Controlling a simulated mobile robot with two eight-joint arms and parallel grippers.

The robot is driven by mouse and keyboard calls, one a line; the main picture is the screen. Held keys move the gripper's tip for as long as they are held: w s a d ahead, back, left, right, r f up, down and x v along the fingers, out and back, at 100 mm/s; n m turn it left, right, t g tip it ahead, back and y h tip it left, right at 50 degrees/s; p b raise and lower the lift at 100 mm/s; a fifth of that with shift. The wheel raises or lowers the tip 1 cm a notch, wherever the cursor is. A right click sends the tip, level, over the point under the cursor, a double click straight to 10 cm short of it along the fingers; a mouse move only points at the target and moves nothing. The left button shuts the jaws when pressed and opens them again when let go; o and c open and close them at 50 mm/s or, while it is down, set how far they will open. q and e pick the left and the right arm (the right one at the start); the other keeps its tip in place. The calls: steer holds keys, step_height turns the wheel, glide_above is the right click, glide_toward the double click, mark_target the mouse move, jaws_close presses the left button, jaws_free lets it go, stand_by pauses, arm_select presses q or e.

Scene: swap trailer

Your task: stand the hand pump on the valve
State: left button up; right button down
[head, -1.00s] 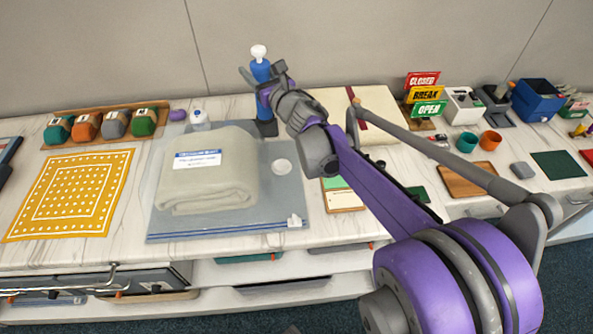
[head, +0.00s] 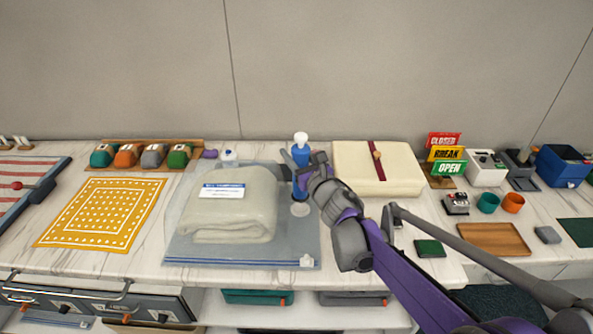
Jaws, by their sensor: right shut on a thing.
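The hand pump (head: 300,152) is blue with a white knob on top and is held upright. My right gripper (head: 300,172) is shut on its body, with the arm coming in from the lower right. The valve (head: 301,210) is a pale round disc near the right side of a clear storage bag (head: 190,250) that holds a folded beige blanket (head: 235,215). The pump's lower end appears just above and behind the valve, partly overlapping it in the picture. I cannot tell whether they touch. My left gripper is not in view.
A cream box with a red strap (head: 350,160) stands right of the pump. Several coloured caps on a wooden tray (head: 195,147) and a yellow patterned cloth (head: 100,213) lie left. Signs (head: 445,153), cups and a wooden tray (head: 490,239) are on the right.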

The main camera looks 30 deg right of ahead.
steer(key=shift+f+b, duration=0.35)
steer(key=shift+f, duration=1.45)
steer(key=shift+f, duration=0.2)
steer(key=shift+c, duration=1.5)
jaws_free()
steer(key=shift+r, duration=0.15)
steer(key=shift+s, duration=0.35)
steer(key=s+a, duration=0.1)
steer(key=s, duration=1)
steer(key=shift+s+p, duration=0.2)
steer(key=shift+p, duration=0.2)
